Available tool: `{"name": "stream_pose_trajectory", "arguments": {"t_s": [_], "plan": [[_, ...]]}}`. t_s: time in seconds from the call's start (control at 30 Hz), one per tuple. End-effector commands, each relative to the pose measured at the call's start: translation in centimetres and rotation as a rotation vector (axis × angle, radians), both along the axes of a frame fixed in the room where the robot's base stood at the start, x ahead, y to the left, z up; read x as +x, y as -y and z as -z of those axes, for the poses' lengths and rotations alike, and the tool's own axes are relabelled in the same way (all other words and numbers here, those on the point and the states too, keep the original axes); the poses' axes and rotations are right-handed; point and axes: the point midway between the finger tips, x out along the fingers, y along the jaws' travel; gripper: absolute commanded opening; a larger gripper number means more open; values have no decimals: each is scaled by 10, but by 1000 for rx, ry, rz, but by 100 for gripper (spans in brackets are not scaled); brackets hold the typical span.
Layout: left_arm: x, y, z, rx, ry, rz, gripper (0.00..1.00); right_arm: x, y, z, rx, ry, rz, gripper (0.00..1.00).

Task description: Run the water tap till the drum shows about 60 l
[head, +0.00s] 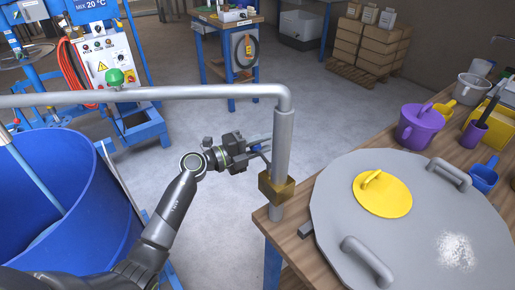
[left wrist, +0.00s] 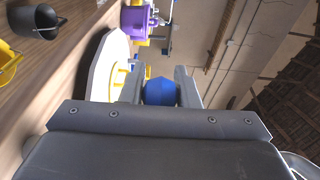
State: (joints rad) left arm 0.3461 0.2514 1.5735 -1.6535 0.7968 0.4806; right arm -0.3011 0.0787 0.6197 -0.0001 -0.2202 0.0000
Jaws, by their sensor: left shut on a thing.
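The water tap is a grey pipe (head: 150,95) that rises at the table edge and runs left above the open blue drum (head: 75,190). A brass valve body (head: 278,188) sits low on its upright. My left gripper (head: 258,146) is shut on the tap's blue handle, just left of the upright. In the left wrist view the blue handle (left wrist: 160,92) sits between the two fingers. The pipe's outlet is outside the head view, and no water stream shows. I cannot read a level in the drum. My right gripper is not in view.
The wooden table (head: 305,245) at right holds a large grey lid (head: 335,195) with a yellow cap (head: 383,196), a purple pot (head: 417,127) and a blue scoop (head: 484,176). The mixer's control panel (head: 103,62) stands behind the drum. Open floor lies beyond.

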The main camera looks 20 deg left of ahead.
Motion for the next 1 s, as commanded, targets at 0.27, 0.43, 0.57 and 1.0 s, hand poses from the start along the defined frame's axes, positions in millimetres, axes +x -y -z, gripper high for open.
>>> {"name": "stream_pose_trajectory", "arguments": {"t_s": [0.27,0.43,0.57,1.0], "plan": [[9,17,5,1,-1,212,0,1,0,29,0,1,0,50],[12,27,5,0,-1,323,0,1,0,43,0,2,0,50],[13,33,4,1,-1,388,0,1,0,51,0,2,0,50],[13,40,1,1,-2,466,0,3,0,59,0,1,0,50]]}}
